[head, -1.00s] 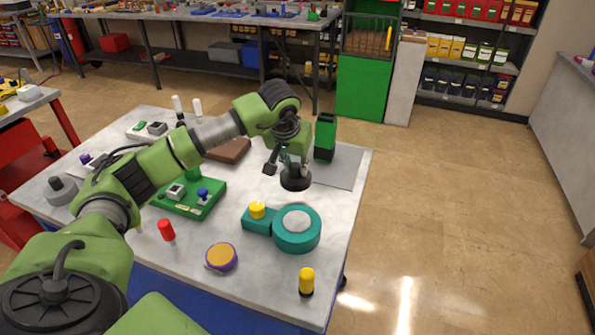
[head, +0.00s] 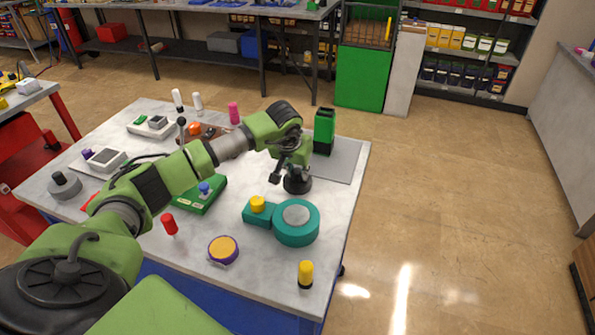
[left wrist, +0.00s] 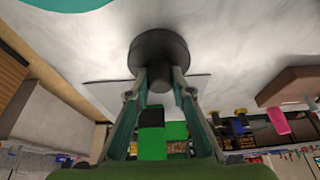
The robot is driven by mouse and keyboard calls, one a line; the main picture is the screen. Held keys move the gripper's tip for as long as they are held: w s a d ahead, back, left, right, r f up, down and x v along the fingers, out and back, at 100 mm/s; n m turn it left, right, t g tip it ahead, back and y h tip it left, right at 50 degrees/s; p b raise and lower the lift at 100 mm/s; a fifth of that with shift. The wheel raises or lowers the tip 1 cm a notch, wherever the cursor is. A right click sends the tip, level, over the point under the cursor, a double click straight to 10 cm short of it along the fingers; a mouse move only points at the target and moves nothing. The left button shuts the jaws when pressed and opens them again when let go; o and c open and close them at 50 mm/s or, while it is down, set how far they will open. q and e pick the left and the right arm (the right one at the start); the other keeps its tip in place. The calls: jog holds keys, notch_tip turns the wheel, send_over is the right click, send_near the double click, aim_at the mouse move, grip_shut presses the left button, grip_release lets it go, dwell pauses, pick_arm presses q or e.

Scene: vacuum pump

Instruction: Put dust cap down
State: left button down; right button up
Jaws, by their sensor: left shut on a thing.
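The dust cap (head: 297,182) is a black disc with a narrower stem, at the right part of the table, between the grey mat and the teal round-ended device. My left gripper (head: 287,172) is shut on its stem, with the wide disc facing the table. In the left wrist view, the cap (left wrist: 158,47) sits between the two fingertips (left wrist: 160,82), close over the white tabletop. I cannot tell whether it touches the surface. My right gripper is not in view.
The teal device (head: 297,230) with a yellow knob stands just in front of the cap. A green and black block (head: 324,130) stands behind it by the grey mat (head: 345,158). A purple and yellow disc (head: 223,249) and yellow-topped peg (head: 305,273) are nearer the front.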

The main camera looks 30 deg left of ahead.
pick_arm(q)
jog(key=c, duration=1.8)
grip_release()
jog(key=shift+r+p, duration=0.15)
jog(key=shift+p, duration=0.15)
jog(key=shift+r, duration=0.25)
jog(key=b+v, duration=0.3)
jog(key=v, duration=0.8)
jog(key=shift+s+r+b, duration=0.2)
jog(key=shift+r+b, duration=0.05)
jog(key=shift+b, duration=0.05)
